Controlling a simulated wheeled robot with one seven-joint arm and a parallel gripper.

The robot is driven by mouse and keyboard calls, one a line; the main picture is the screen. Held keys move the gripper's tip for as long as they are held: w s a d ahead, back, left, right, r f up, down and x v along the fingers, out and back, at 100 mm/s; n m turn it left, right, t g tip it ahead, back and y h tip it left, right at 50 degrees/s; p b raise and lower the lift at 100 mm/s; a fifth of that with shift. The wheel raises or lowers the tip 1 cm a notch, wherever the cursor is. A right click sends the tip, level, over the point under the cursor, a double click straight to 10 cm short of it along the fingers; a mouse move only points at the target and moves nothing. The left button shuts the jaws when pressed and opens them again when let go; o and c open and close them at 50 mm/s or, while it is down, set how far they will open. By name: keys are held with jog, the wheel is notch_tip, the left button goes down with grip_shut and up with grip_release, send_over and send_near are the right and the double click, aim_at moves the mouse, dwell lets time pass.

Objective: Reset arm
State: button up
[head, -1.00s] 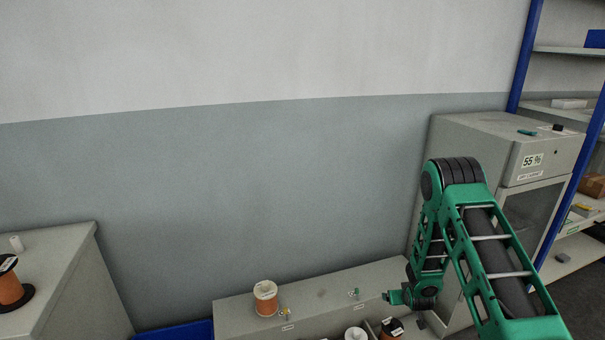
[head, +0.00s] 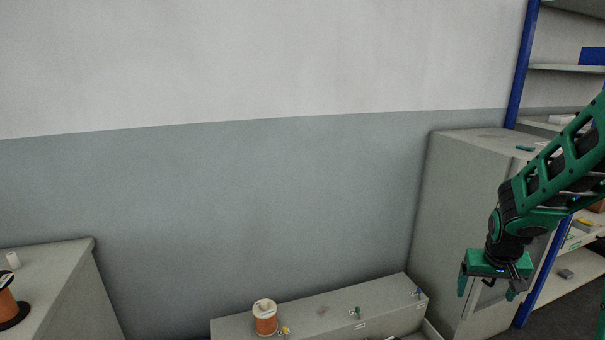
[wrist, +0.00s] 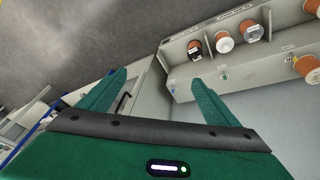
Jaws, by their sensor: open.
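My gripper (head: 487,291) is at the right of the head view, pointing down in front of the tall grey cabinet (head: 465,200). It is green and black, and its two fingers are spread apart. In the wrist view my gripper (wrist: 155,95) shows both green fingers wide apart with nothing between them. My arm comes in from the right edge of the head view.
A low grey bench (head: 340,306) along the wall holds an orange spool (head: 265,318) and small connectors. Several spools sit in its compartments in the wrist view. A blue-posted shelf (head: 522,60) is at right. Another grey cabinet (head: 60,290) with a spool stands at left.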

jog(key=s+a+r+m+g+y, duration=0.1)
jog(key=s+a+r, duration=0.1)
jog(key=s, duration=0.7)
jog(key=s+a+r+m+g+y, duration=0.1)
jog(key=s+r, duration=0.4)
jog(key=s, duration=0.5)
jog(key=s+a+r+g, duration=0.1)
jog(key=s+a+r, duration=0.2)
jog(key=s, duration=0.7)
jog(key=shift+r+m+y, duration=0.2)
jog(key=shift+m+y, duration=0.2)
